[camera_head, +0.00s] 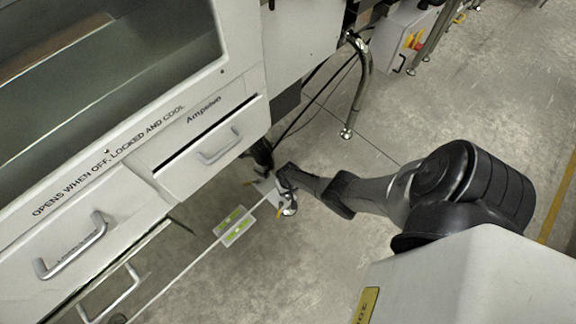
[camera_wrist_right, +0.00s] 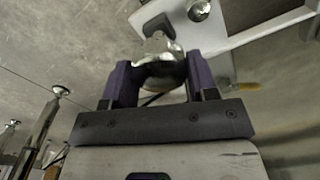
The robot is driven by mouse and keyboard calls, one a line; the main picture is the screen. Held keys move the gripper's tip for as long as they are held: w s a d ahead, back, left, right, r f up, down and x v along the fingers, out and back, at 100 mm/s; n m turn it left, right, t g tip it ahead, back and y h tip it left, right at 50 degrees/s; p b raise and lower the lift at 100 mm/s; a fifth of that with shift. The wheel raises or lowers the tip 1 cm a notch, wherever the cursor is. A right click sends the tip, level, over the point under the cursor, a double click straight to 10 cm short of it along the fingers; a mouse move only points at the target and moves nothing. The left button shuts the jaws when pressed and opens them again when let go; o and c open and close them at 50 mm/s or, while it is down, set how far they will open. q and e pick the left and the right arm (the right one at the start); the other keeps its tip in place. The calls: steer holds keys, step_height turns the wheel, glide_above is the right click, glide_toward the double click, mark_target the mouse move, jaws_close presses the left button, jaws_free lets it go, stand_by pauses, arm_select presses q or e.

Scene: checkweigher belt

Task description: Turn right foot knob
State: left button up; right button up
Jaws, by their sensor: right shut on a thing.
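The right foot knob (camera_wrist_right: 158,48) sits between the two purple-padded fingers of my right gripper (camera_wrist_right: 161,84) in the right wrist view. The gripper is shut on it; its upper part looks shiny and lobed, its lower part dark. In the head view my right gripper (camera_head: 284,190) reaches in from the right to the floor-level end of the machine's frame. A shiny piece (camera_head: 290,209) shows beside the fingers there, but the grip is mostly hidden. My left gripper is not in view.
A plate with two green spirit levels (camera_head: 234,226) lies on the frame's bar. White drawers with handles (camera_head: 218,147) stand close left of the gripper. A bent metal leg (camera_head: 359,88) and black cables are behind. A yellow-tipped piece (camera_wrist_right: 246,87) is right of the fingers. Open floor (camera_head: 330,250) lies in front.

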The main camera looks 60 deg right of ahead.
steer(key=shift+m, duration=1.5)
steer(key=shift+s+m, duration=0.1)
steer(key=shift+m, duration=0.2)
steer(key=o, duration=0.9)
steer(key=shift+p, duration=0.35)
